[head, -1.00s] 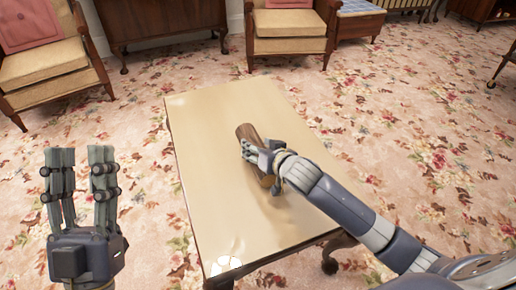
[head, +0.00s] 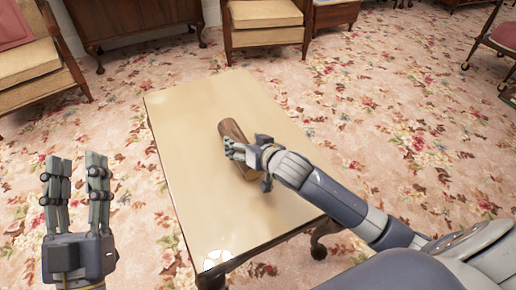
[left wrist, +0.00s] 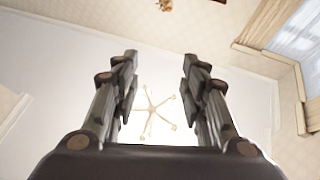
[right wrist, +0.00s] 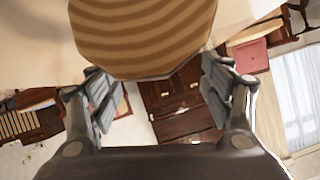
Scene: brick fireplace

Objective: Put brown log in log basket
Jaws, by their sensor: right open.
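The brown log (head: 232,130) lies on the cream-topped table (head: 185,105). My right gripper (head: 238,150) is at the log, with its fingers over the log's upper side in the head view. In the right wrist view the log's ringed cut end (right wrist: 142,35) is close, just beyond the fingertips, and the open fingers (right wrist: 160,80) stand apart. My left gripper (head: 77,165) is open and empty, pointing up at the left of the table; the left wrist view also shows its spread fingers (left wrist: 157,65) with only ceiling between. No log basket shows.
A cushioned armchair (head: 265,15) stands behind the table and another armchair (head: 30,60) at the far left. A wooden cabinet (head: 135,20) is at the back. Flowered carpet (head: 400,120) is clear to the right of the table.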

